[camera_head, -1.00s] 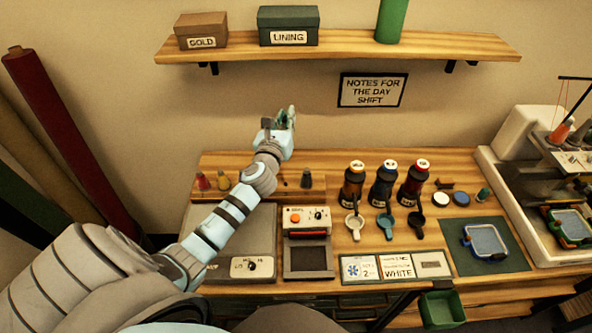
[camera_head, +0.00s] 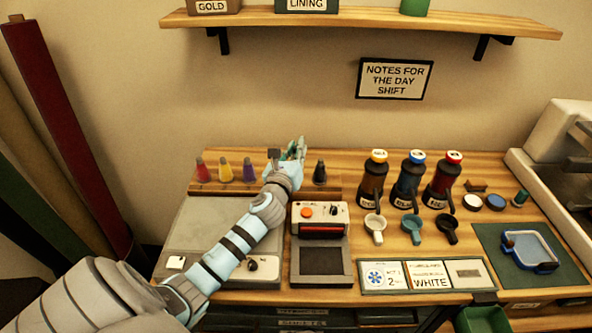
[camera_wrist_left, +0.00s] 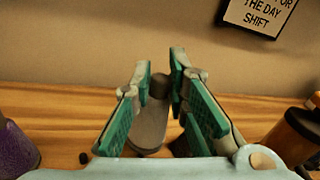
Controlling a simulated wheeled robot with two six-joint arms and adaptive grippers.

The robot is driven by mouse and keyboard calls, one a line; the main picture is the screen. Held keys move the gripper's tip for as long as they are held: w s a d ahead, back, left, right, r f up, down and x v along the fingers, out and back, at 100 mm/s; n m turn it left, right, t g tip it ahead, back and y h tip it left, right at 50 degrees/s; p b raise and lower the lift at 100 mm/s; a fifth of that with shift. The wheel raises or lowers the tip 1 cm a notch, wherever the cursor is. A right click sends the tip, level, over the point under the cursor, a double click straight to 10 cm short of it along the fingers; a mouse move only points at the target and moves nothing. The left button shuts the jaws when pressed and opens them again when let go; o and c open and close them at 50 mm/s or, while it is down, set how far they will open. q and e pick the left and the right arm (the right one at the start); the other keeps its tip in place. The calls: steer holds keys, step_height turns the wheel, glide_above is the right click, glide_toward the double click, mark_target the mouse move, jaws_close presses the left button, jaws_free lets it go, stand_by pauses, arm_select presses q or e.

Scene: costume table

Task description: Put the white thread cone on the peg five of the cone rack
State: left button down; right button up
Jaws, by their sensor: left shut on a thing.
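My left gripper (camera_head: 298,150) is over the back of the table, between the purple cone and the black cone. In the left wrist view its green-padded fingers (camera_wrist_left: 162,92) are shut on a pale, greyish-looking cone (camera_wrist_left: 150,125), the white thread cone. It looks upright. The head view hides it behind the hand. The cone rack (camera_head: 216,188) is a low wooden strip at the back left. It carries red (camera_head: 200,171), yellow (camera_head: 224,171), purple (camera_head: 249,171) and black (camera_head: 320,173) cones. A small dark peg tip (camera_wrist_left: 84,157) shows between purple and held cones. I cannot tell whether the held cone touches the rack. My right gripper is out of view.
A machine with an orange button (camera_head: 320,215) stands in front of the rack. Several bottles (camera_head: 373,178) stand to its right. Cards, one reading WHITE (camera_head: 431,283), lie at the front. A shelf (camera_head: 350,18) hangs above.

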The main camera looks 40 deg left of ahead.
arm_select(q)
step_height(320, 180, down, 4)
steer(key=shift+f+b, duration=0.1)
steer(key=shift+b, duration=1)
steer(key=c, duration=1.6)
jaws_free()
steer(key=shift+o, duration=0.2)
steer(key=shift+s+r, duration=0.1)
steer(key=shift+r, duration=0.15)
steer(key=p+v, duration=0.1)
steer(key=v, duration=1.1)
steer(key=shift+p, duration=0.35)
